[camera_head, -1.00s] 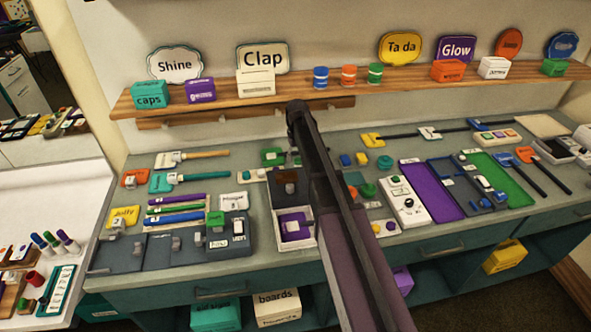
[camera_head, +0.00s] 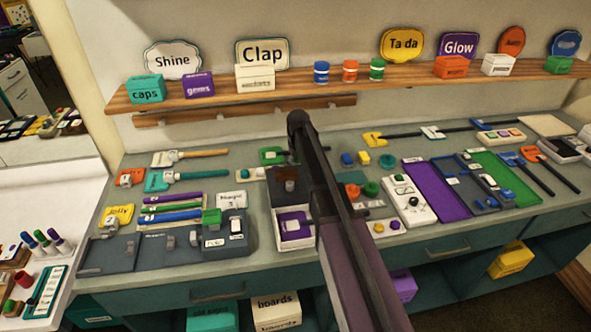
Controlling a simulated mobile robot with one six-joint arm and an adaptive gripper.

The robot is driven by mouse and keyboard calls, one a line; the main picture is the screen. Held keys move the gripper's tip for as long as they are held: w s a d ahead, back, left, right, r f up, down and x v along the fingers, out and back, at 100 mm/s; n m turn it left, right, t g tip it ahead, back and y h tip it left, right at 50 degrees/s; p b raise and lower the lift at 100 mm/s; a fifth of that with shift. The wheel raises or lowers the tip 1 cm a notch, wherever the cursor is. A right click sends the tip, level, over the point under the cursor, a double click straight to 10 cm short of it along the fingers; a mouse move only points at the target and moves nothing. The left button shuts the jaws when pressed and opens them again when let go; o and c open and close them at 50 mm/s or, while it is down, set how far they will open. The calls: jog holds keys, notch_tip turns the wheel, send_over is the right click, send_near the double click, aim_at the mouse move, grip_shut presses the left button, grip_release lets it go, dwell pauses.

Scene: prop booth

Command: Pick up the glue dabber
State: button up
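I cannot tell for certain which small item is the glue dabber; no label for it is readable. Brush-like tools lie at the left of the bench: one with a wooden handle (camera_head: 203,153) and a teal one (camera_head: 185,178). A green piece (camera_head: 270,156) sits on the bench just left of my arm. My dark arm (camera_head: 340,215) rises from the bottom edge across the middle of the view. My gripper does not show; it seems hidden behind the arm, so its grip and its distance to any item cannot be told.
An open white box with a purple inside (camera_head: 294,226) stands left of my arm. A white button panel (camera_head: 408,200), purple mat (camera_head: 436,190) and green mat (camera_head: 508,180) lie to the right. A wooden shelf (camera_head: 225,92) with signs and small boxes runs above the bench (camera_head: 130,262).

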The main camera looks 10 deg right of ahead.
dwell(0.4)
grip_shut()
jog(key=shift+r, duration=0.1)
notch_tip(320, 180, up, 10)
jog(key=p, duration=1)
dwell(0.3)
dwell(0.6)
jog(key=shift+s+d, duration=0.15)
jog(key=s+d+f+b, duration=0.1)
jog(key=s+d, duration=0.4)
jog(key=d, duration=0.1)
jog(key=shift+f+b, duration=0.3)
jog(key=shift+f, duration=0.1)
jog(key=shift+s+d, duration=0.1)
